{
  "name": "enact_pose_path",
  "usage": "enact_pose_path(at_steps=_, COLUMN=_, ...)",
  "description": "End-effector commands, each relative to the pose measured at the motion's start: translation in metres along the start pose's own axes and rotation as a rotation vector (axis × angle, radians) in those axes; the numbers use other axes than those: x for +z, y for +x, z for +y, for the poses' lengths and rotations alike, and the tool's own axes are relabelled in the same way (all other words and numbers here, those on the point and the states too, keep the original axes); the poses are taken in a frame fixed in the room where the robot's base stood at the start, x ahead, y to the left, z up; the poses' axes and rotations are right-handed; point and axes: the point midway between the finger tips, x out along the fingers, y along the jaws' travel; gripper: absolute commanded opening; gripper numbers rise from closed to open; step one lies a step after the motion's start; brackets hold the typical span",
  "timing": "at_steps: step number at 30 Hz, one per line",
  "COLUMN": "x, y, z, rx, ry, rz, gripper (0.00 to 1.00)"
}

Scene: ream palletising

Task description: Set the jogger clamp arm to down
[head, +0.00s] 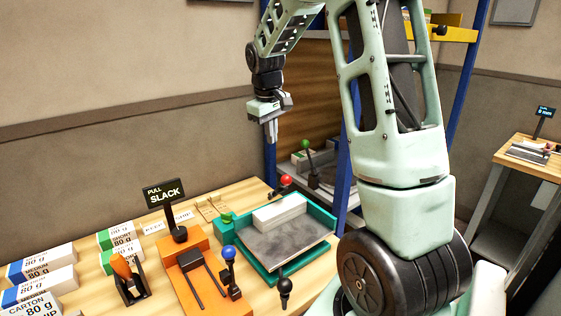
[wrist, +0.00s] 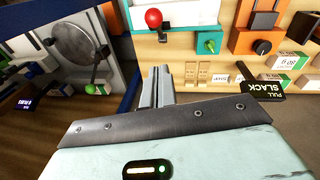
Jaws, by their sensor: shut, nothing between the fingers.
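The teal jogger (head: 256,274) is a tray on the wooden table, with a grey bed and a white paper block (head: 279,213) on it. A lever with a red ball (head: 286,180) stands at its back edge; I take it as the clamp arm, but its exact position is hard to tell. My gripper (head: 271,140) is shut and empty, pointing down in the air above and behind the red ball. Its fingers show in the wrist view (wrist: 158,84).
An orange unit (head: 183,260) with a blue-ball lever and a PULL SLACK sign (head: 164,192) stands left of the jogger. Labelled reams (head: 42,268) lie further left. A blue-post rack (head: 353,190) with a green-ball lever (head: 305,145) stands behind.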

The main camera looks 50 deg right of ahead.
Motion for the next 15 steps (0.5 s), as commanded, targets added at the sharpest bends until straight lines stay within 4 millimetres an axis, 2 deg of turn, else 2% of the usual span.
enact_pose_path(at_steps=9, x=0.001, y=0.064, z=-0.001, rx=-0.003, ry=-0.001, rz=-0.005, gripper=0.0)
enact_pose_path(at_steps=15, x=0.02, y=0.084, z=0.0, rx=-0.002, ry=-0.001, rz=-0.004, gripper=0.0)
